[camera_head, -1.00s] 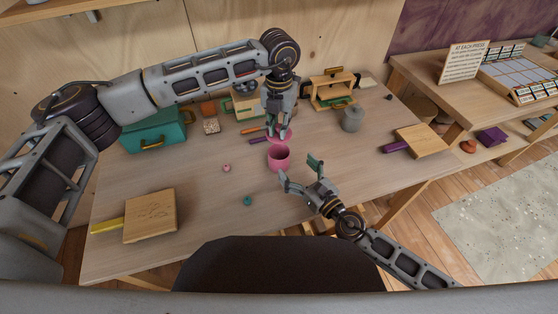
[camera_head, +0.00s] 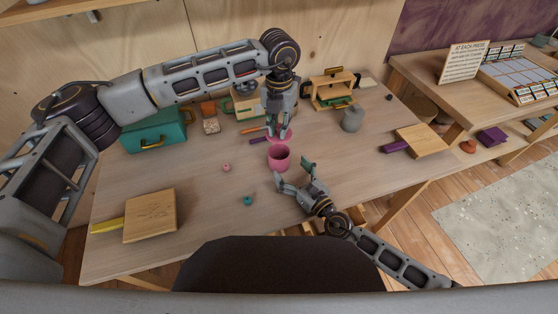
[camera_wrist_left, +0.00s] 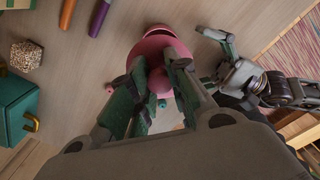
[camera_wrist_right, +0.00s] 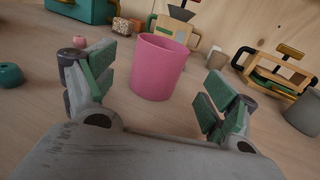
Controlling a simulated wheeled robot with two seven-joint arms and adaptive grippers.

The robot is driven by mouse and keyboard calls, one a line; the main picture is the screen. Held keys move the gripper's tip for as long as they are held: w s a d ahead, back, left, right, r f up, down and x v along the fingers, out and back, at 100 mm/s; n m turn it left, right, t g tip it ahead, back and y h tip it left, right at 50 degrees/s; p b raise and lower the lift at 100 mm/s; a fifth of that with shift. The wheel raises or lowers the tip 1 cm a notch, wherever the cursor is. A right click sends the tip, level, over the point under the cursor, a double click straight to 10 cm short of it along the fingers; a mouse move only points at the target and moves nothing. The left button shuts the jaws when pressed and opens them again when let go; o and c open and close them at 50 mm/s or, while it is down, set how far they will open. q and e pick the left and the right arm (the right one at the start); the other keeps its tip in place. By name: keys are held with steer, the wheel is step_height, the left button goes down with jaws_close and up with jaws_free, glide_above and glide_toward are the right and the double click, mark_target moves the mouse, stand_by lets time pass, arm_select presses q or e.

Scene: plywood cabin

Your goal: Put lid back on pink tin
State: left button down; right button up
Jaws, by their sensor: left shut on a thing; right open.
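The pink tin (camera_head: 279,161) stands upright and open-topped near the middle of the table. It also shows in the right wrist view (camera_wrist_right: 158,68). My left gripper (camera_head: 277,137) points down just behind the tin, shut on the pink lid (camera_head: 286,138). In the left wrist view the lid (camera_wrist_left: 157,42) is partly hidden by the fingers, and I cannot tell its height above the table. My right gripper (camera_head: 293,174) is open, low at the tin's near right side. In the right wrist view its fingers (camera_wrist_right: 158,88) spread to either side of the tin, apart from it.
A purple marker (camera_head: 259,140) and an orange marker (camera_head: 252,130) lie left of my left gripper. A pink bead (camera_head: 227,168) and a teal bead (camera_head: 248,201) lie left of the tin. A grey pot (camera_head: 352,120) stands to the right. The front middle table is mostly clear.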

mark_target(284, 163)
steer(key=shift+x, duration=2.45)
steer(key=c, duration=1.5)
arm_select(q)
steer(key=shift+f, duration=2.45)
steer(key=shift+f, duration=0.1)
steer(key=shift+f, duration=0.85)
steer(key=shift+f, duration=0.55)
steer(key=shift+s+a+f, duration=0.1)
steer(key=shift+f, duration=0.3)
arm_select(e)
steer(key=shift+a+r, duration=0.1)
